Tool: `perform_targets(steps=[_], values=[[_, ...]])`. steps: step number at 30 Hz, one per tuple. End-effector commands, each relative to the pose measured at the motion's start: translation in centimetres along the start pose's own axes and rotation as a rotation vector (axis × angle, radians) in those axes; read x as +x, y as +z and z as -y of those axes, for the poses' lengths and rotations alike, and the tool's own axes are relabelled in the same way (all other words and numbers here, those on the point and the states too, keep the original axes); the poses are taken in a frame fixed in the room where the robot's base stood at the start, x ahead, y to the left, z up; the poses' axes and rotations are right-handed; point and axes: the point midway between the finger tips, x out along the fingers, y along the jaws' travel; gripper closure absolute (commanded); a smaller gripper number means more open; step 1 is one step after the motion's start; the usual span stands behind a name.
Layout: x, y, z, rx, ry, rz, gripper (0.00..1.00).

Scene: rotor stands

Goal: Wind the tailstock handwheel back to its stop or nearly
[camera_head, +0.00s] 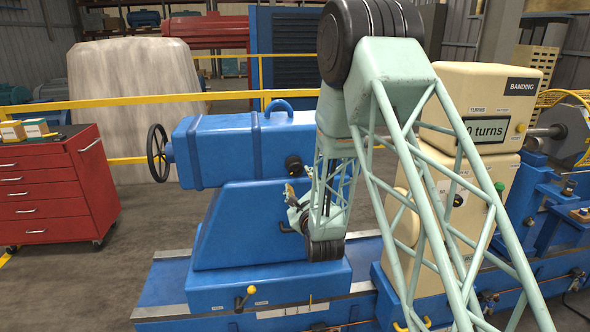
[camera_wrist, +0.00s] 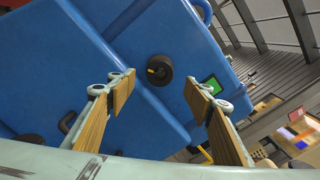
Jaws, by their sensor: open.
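The tailstock handwheel (camera_head: 157,153) is a dark spoked wheel at the left end of the blue tailstock (camera_head: 230,150). It stands upright and is not visible in the wrist view. My gripper (camera_head: 292,208) is in front of the tailstock, well to the right of the handwheel. In the wrist view my gripper (camera_wrist: 163,92) is open, its wood-coloured pads apart with nothing between them. A black knob (camera_wrist: 158,70) with an orange mark lies beyond the fingertips on the blue body. A black knob (camera_head: 293,165) also shows on the tailstock side in the head view.
A cream cabinet (camera_head: 480,187) with a "turns" display stands to the right, partly behind my arm. A red tool chest (camera_head: 55,190) stands at left. Open floor lies between chest and tailstock.

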Motion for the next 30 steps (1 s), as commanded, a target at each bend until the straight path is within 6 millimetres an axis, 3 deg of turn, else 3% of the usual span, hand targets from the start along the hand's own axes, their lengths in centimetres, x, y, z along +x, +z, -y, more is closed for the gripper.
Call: perform_targets(steps=[18,30], values=[[7.9,0.1,0.1,0.000,-0.001,0.001,0.53],[10.0,0.1,0.1,0.000,-0.001,0.001,0.53]])
